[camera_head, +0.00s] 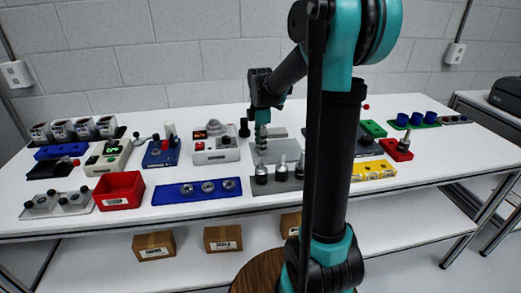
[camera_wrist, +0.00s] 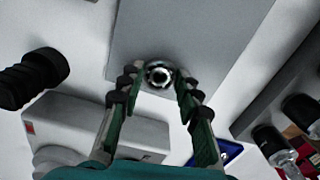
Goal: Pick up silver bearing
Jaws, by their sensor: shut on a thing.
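My gripper (camera_head: 262,133) points down over a grey plate (camera_head: 283,148) at the back middle of the table. In the wrist view, my gripper's green, dark-tipped fingers (camera_wrist: 158,84) are closed on a small round silver piece, the silver bearing (camera_wrist: 159,73). It is ring-shaped with a bright centre. The grey plate (camera_wrist: 205,35) is beneath it; I cannot tell whether the bearing touches the plate. In the head view the bearing is too small to make out clearly at the fingertips.
A white device with a red button (camera_head: 216,143) stands left of my gripper. A grey holder with upright metal pieces (camera_head: 283,182) is in front. A blue tray with round metal parts (camera_head: 170,195) and a red bin (camera_head: 119,190) lie front left. A dark ribbed knob (camera_wrist: 30,78) stands close by.

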